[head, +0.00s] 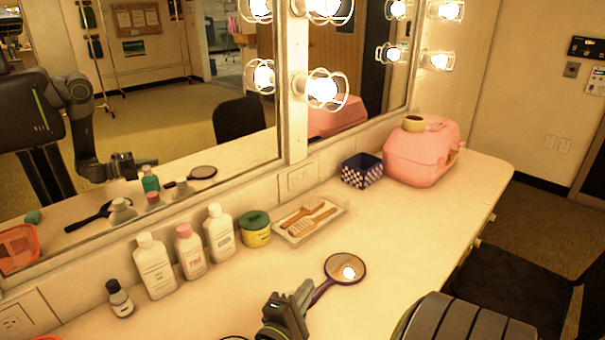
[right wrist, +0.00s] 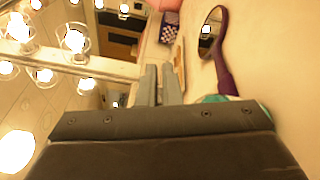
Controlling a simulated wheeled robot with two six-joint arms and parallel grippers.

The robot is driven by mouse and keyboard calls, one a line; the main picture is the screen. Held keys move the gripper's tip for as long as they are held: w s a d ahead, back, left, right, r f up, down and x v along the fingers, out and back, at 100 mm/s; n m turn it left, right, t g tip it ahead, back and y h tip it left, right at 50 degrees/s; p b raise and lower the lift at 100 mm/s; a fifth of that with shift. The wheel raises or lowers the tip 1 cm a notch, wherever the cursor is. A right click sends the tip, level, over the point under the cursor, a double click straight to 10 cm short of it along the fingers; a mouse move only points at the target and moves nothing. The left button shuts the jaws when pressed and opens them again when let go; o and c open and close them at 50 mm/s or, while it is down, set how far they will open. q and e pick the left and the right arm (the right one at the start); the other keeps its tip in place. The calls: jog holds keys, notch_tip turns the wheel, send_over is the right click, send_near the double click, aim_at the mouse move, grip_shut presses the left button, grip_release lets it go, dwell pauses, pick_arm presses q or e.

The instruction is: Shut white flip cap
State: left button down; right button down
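Two white bottles with white caps stand in the row along the wall mirror: a left one (head: 155,272) and a right one (head: 220,240). Between them is a white bottle with a pink cap (head: 191,256). All are upright; I cannot tell from here which white cap is raised. My right gripper (head: 288,300) is over the counter front, right of the bottles and apart from them. Its fingers also show in the right wrist view (right wrist: 160,85), with a narrow gap and nothing seen between them. My left gripper is out of view.
A purple hand mirror (head: 345,268) lies beside my right gripper. A small dark-capped bottle (head: 119,300), a green-lidded yellow jar (head: 255,230), a brush tray (head: 338,208), a checkered box (head: 361,171) and a pink case (head: 425,155) line the counter. A teal object (right wrist: 214,98) is partly hidden.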

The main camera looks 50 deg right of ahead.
jog(key=shift+s+f+m+b, duration=0.15)
jog(key=shift+f+m+b, duration=0.3)
jog(key=shift+m+b, duration=0.5)
jog(key=c, duration=1.6)
grip_release()
